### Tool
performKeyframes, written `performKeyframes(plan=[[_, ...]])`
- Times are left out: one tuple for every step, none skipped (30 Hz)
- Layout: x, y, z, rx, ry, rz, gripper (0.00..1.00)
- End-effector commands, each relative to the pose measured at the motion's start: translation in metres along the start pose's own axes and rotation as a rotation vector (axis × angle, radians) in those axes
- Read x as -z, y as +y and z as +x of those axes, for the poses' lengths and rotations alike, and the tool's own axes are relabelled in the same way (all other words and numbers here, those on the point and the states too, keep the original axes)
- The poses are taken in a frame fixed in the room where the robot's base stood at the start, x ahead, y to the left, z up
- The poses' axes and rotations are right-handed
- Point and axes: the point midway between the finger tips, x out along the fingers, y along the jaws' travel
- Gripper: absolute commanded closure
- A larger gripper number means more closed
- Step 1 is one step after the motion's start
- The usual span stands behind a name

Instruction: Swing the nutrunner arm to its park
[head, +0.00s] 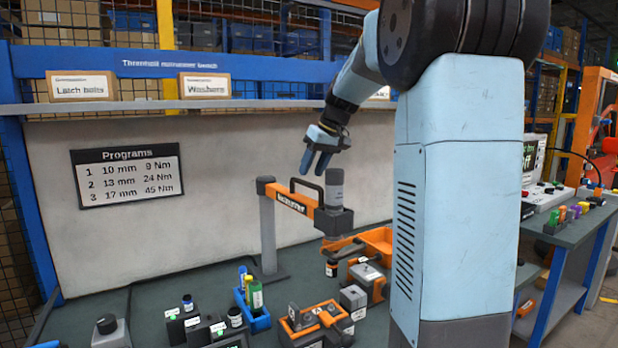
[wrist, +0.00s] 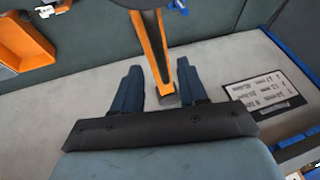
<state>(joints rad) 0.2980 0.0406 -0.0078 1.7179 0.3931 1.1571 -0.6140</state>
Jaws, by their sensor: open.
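The nutrunner arm is an orange beam (head: 291,202) on a grey post (head: 268,238), with a dark handle loop (head: 309,187) on top. Its grey cylindrical tool head (head: 334,188) hangs at the right end, above the bench. My gripper (head: 314,168) is open and empty, with its blue fingers pointing down, above the beam near the handle and tool head. In the wrist view the orange beam (wrist: 151,42) runs between and beyond the open fingers (wrist: 158,66), apparently apart from them. I cannot make out a park for the arm.
A shelf (head: 200,105) with labelled boxes runs behind, above a programs sign (head: 127,175). A side bench (head: 575,228) stands right.

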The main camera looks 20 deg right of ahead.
Motion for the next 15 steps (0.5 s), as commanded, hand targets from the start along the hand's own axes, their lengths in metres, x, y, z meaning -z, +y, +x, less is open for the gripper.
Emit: performKeyframes(plan=[[-0.001, 0.0, 0.008, 0.001, -0.002, 0.0, 0.58], [0.0, 0.0, 0.011, 0.001, -0.002, 0.0, 0.58], [0.0, 0.0, 0.016, 0.0, -0.001, 0.0, 0.58], [0.0, 0.0, 0.019, 0.0, -0.001, 0.0, 0.58], [0.0, 0.0, 0.022, 0.001, -0.002, 0.001, 0.58], [-0.001, 0.0, 0.026, 0.001, -0.002, 0.001, 0.58], [0.0, 0.0, 0.028, 0.0, -0.001, 0.001, 0.58], [0.0, 0.0, 0.029, 0.0, -0.001, 0.001, 0.58], [0.0, 0.0, 0.031, 0.0, 0.0, 0.001, 0.58], [0.0, 0.0, 0.032, -0.001, 0.0, 0.001, 0.58], [0.0, 0.0, 0.033, -0.001, 0.0, 0.001, 0.58], [0.0, 0.0, 0.033, -0.001, 0.0, 0.0, 0.58], [0.0, 0.0, 0.033, -0.001, 0.0, 0.0, 0.58], [0.0, 0.0, 0.033, -0.001, 0.0, 0.0, 0.58], [0.0, 0.0, 0.033, -0.001, 0.0, 0.0, 0.58]])
